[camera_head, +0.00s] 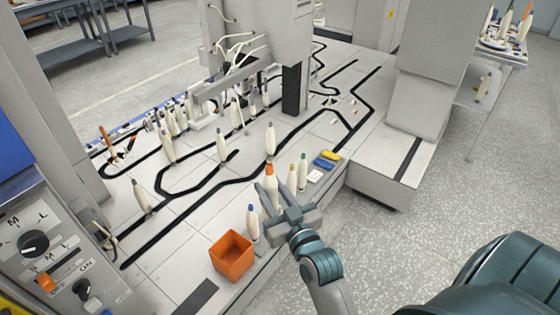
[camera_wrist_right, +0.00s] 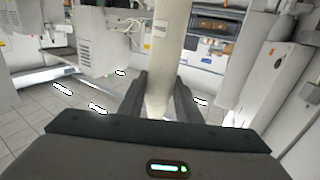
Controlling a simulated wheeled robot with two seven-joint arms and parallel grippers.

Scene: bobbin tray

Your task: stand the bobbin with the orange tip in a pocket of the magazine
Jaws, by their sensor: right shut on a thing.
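The bobbin with the orange tip (camera_head: 269,171) is upright between the fingers of my right gripper (camera_head: 271,196). The gripper is shut on it. In the right wrist view a pale bobbin body (camera_wrist_right: 167,55) rises between the two dark fingers (camera_wrist_right: 160,105), its tip out of frame. The bobbin's lower end is hidden by the gripper in the head view, so I cannot tell whether it touches the table. I cannot make out the magazine or its pockets for certain. My left gripper is not in view.
A blue-tipped bobbin (camera_head: 252,224) and an orange box (camera_head: 231,256) stand left of the gripper. Yellow-tipped (camera_head: 292,181) and green-tipped (camera_head: 302,173) bobbins stand close on its right. Small blocks (camera_head: 324,162) lie beyond. Several bobbins (camera_head: 170,120) stand along the black tracks.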

